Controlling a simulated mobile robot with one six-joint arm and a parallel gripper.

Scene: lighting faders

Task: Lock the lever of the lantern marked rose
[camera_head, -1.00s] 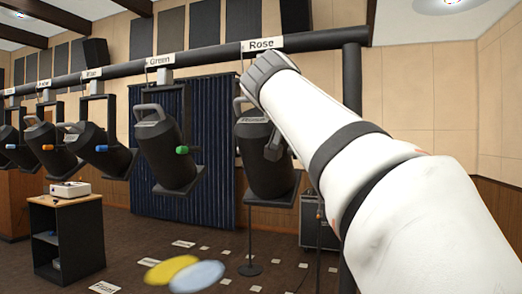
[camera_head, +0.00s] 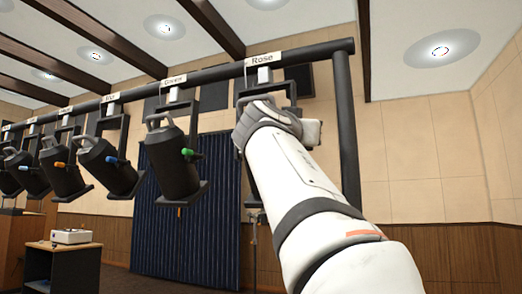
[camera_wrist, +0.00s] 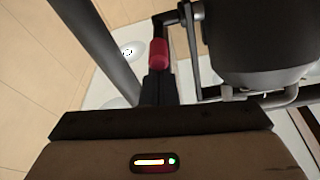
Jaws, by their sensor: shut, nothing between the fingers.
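The sign marked Rose (camera_head: 263,58) hangs on the overhead pipe in the head view. The rose lantern's body is mostly hidden behind my arm there; part of its yoke (camera_head: 292,86) shows. In the wrist view the dark lantern body (camera_wrist: 262,45) fills the upper right. A lever with a red grip (camera_wrist: 158,53) shows to its left. My gripper (camera_wrist: 158,86) is shut and empty, its dark fingers right below the red grip in the picture. I cannot tell whether they touch it. In the head view my fingertips are hidden behind my wrist.
Several other lanterns hang to the left, the nearest with a green-tipped lever (camera_head: 187,153) under the Green sign (camera_head: 174,79). A dark upright post (camera_head: 347,130) stands right of my gripper. A small cabinet (camera_head: 62,262) stands at lower left.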

